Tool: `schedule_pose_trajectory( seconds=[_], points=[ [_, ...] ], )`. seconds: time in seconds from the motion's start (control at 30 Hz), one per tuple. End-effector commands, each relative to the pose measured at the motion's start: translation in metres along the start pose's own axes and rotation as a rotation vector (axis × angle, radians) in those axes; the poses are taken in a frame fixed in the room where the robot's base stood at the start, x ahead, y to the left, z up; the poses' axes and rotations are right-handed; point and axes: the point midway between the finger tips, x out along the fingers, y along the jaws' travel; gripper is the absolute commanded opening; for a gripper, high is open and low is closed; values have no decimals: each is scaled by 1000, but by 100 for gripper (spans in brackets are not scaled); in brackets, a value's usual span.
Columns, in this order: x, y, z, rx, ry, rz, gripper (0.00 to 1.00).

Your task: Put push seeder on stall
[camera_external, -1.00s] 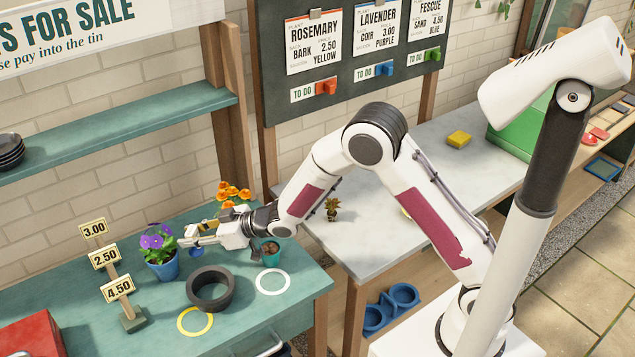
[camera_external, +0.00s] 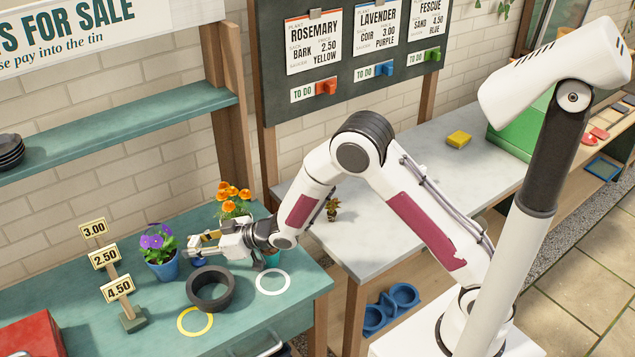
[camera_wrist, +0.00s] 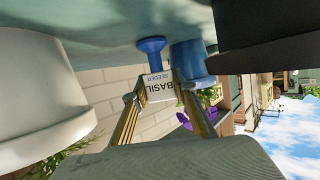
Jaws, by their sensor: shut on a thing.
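The push seeder (camera_wrist: 154,86) has a white body with a "BASIL SEEDER" label and a blue flared end. My gripper (camera_wrist: 158,92) is shut on its white body, one finger on each side.
A blue pot with purple flowers (camera_external: 163,268) stands just left of the gripper. Orange flowers (camera_external: 232,196) stand behind. Price signs (camera_external: 118,288) are at left. White (camera_external: 273,282) and yellow (camera_external: 195,320) rings lie in front.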

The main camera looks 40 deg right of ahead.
Motion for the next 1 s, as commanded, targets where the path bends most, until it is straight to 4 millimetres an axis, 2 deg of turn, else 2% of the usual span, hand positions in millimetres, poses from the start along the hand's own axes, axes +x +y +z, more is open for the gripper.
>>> schedule_pose_trajectory(
  seconds=[0.1,0.13,0.2,0.7,1.0],
  points=[
    [1,0,2,0,0,0,5],
    [1,0,2,0,0,0,32],
    [1,0,2,0,0,0,43],
    [0,0,-1,0,0,0,43],
    [-21,0,-1,1,0,1,43]
  ],
)
